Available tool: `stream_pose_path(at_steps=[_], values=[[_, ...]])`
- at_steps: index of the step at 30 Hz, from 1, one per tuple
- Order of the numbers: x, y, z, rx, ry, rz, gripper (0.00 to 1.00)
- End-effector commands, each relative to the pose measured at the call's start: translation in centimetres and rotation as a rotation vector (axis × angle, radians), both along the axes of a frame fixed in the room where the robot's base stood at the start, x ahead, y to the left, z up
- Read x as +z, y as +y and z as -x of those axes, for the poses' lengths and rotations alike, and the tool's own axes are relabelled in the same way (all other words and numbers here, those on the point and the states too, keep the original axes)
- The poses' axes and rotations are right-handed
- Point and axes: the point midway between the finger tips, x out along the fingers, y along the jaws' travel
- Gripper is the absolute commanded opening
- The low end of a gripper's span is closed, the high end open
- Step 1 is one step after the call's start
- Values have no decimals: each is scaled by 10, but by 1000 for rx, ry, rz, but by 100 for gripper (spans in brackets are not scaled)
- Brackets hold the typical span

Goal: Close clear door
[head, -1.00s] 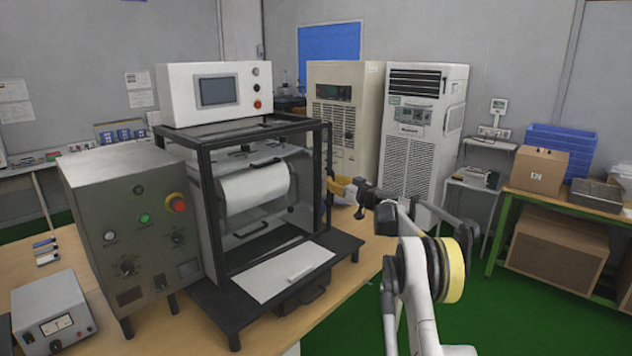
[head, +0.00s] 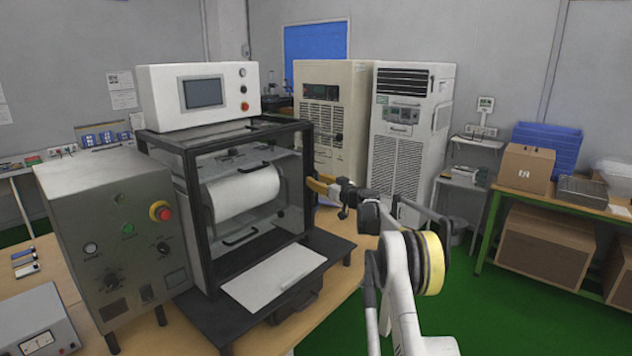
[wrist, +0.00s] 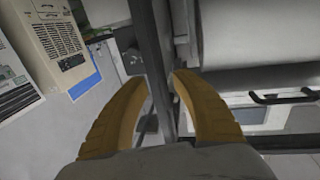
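The test machine (head: 196,250) has a dark frame with clear panels around a white roller (head: 245,192). Black handles show on its front, one of them low down (head: 240,238). I cannot tell the clear door apart from the other panels or how far it stands open. My gripper (head: 312,183) is at the right front post (head: 307,215) of the frame. In the wrist view its two yellow fingers (wrist: 163,85) are apart, one on each side of a dark upright edge (wrist: 150,35). Whether they touch it is not clear. A black handle (wrist: 285,97) shows to the right.
A grey control box (head: 115,235) stands left of the machine. A white plate (head: 272,278) lies on the black base in front. A white unit with a screen (head: 203,93) sits on top. Tall cabinets (head: 410,150) stand behind. Green floor (head: 480,310) is clear at right.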

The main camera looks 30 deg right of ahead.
Motion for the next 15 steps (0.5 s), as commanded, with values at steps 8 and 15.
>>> stream_pose_path(at_steps=[8, 15], values=[[1, 0, 6, 2, 0, 0, 32], [0, -8, 51, 0, 0, 0, 32]])
